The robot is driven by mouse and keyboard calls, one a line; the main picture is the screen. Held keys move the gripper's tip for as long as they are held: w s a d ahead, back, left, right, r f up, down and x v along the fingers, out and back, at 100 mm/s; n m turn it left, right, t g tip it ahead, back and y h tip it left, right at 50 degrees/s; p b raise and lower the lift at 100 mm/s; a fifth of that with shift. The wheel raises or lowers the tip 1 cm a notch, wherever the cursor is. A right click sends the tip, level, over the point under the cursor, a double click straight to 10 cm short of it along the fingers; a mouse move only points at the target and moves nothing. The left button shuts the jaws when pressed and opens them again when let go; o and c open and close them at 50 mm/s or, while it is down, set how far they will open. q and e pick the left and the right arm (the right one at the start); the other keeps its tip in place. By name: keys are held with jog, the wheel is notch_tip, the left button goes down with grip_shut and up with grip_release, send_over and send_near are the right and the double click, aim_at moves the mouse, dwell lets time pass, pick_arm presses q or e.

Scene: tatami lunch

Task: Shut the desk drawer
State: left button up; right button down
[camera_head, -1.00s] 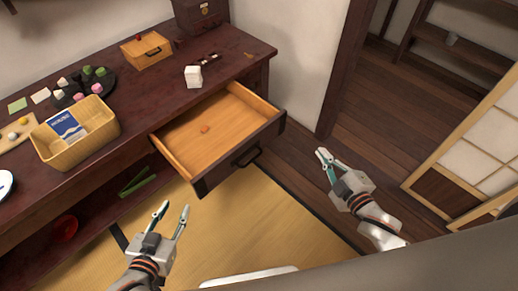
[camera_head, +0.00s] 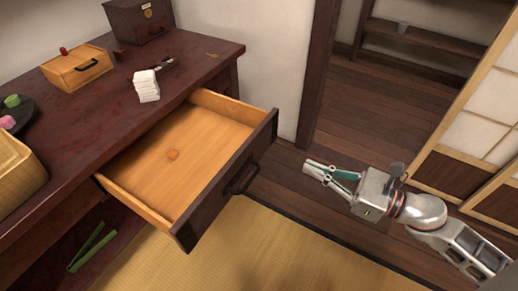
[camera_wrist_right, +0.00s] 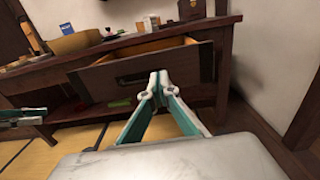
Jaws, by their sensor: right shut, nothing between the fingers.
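The desk drawer (camera_head: 205,205) is pulled well out of the dark red desk (camera_head: 115,115). A small orange-brown piece (camera_head: 173,154) lies on its floor. Its dark front has a black handle (camera_head: 241,179). My right gripper (camera_head: 309,168) is shut and empty, to the right of the drawer front and apart from it in the head view. In the right wrist view the shut fingertips (camera_wrist_right: 158,78) overlap the drawer front (camera_wrist_right: 95,84) beside the handle. What looks like my left gripper (camera_wrist_right: 25,117) is at the left edge there; its jaws are unclear.
On the desk are a white stack (camera_head: 146,86), a small wooden box (camera_head: 77,69), a dark chest (camera_head: 139,20) and a basket (camera_head: 18,172). Green sticks (camera_head: 92,247) lie on the shelf below. Open floor and tatami (camera_head: 270,250) lie before the drawer.

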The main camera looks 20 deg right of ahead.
jog(key=p, duration=0.1)
send_near(254, 142)
jog(key=x, duration=0.5)
jog(key=shift+w+a+r, duration=0.15)
jog(key=shift+a+r, duration=0.05)
jog(key=shift+a, duration=0.05)
jog(key=shift+w+a+f, duration=0.1)
jog(key=shift+w+a, duration=0.25)
jog(key=shift+w, duration=0.1)
pick_arm(q)
jog(key=shift+s+a+f+g, duration=0.3)
jog(key=shift+s+a+f, duration=0.2)
jog(key=shift+f, duration=0.1)
pick_arm(e)
jog(key=shift+w+a, duration=0.1)
pick_arm(q)
jog(key=shift+w+r, duration=0.1)
